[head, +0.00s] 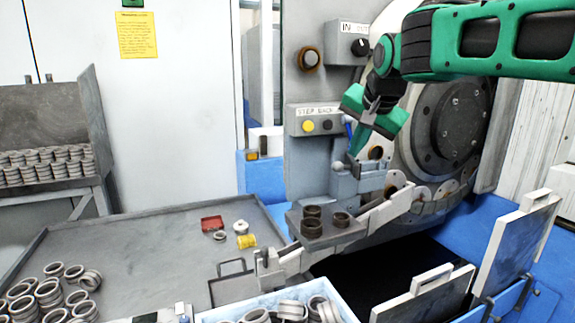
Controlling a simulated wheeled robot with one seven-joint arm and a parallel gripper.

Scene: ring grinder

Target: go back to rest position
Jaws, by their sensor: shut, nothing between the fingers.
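My green arm (490,42) reaches in from the upper right of the head view. My gripper (358,140) hangs down at its end, in front of the grinder's large round wheel housing (455,125). The gripper is shut and holds nothing. Its tip is close to the small metal fixture (360,178) below; I cannot tell whether they touch.
A control box (318,120) is left of my gripper. Several rings lie on the table (150,240) and in a pale bin (345,305). Upright metal panels (515,240) stand at right.

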